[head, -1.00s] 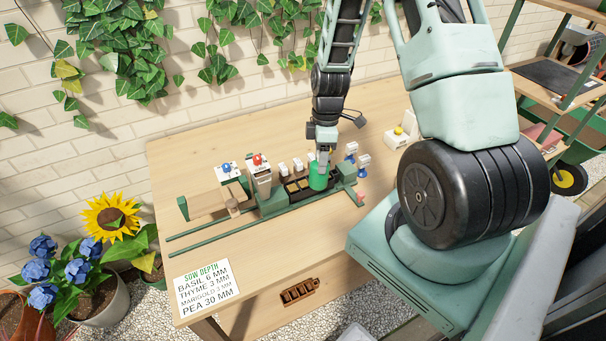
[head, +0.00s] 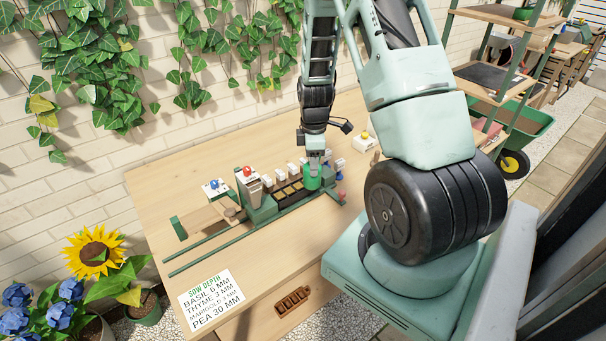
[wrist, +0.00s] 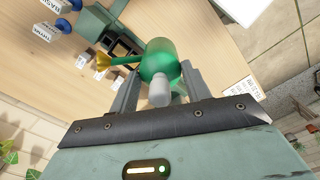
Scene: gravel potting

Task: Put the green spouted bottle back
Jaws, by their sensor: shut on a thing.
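The green spouted bottle (wrist: 160,60) is between the fingers of my gripper (wrist: 160,90) in the wrist view. It has a green body, a pale grey part facing the camera and a spout with a yellow tip (wrist: 104,60) pointing left. In the head view my gripper (head: 316,166) points down and is shut on the green bottle (head: 313,180), over the right part of the green seeding rig (head: 262,212). Whether the bottle touches the rig cannot be told.
A row of dark cells (head: 288,193) lies left of the bottle. White labelled blocks with blue knobs (wrist: 52,28) stand near it. A sow-depth card (head: 211,298) lies in front; the table's front right is clear.

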